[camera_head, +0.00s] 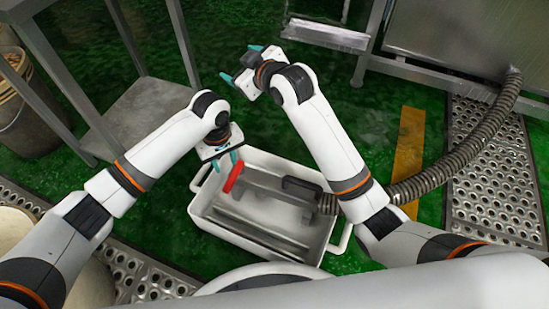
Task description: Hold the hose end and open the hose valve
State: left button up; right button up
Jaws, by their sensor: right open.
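The ribbed hose (440,172) runs down from the right into a white tub (338,240). Its end (327,204) joins a dark fitting and a metal pipe (262,194) lying in the tub. The red valve handle (233,178) is at the left end of that pipe. My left gripper (224,164) is over the tub's left rim, pointing down, its teal fingers apart, with the right finger beside the handle's top; contact is unclear. My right gripper (240,63) is open and empty beyond the tub, away from the hose. My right forearm hides part of the hose near the tub.
A grey metal table (150,105) stands at the left, with a bucket (38,115) beside it. A steel machine (455,35) stands at the back right. Perforated metal floor plates (490,190) and a yellow floor strip (408,150) lie at the right.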

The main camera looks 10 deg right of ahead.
jog(key=s+d+f+n+g+h, duration=0.15)
jog(key=f+g, duration=0.25)
jog(key=f, duration=0.4)
jog(key=s+d+f+g+h, duration=0.1)
jog(key=s+f+g+h, duration=0.15)
jog(key=f, duration=0.45)
jog(key=g+h, duration=0.3)
jog(key=g, duration=0.3)
send_over(275, 183)
notch_tip(275, 183, down, 8)
jog(key=shift+n, duration=0.45)
notch_tip(275, 183, down, 12)
jog(key=shift+a+f, duration=0.1)
jog(key=shift+c, duration=0.2)
grip_shut()
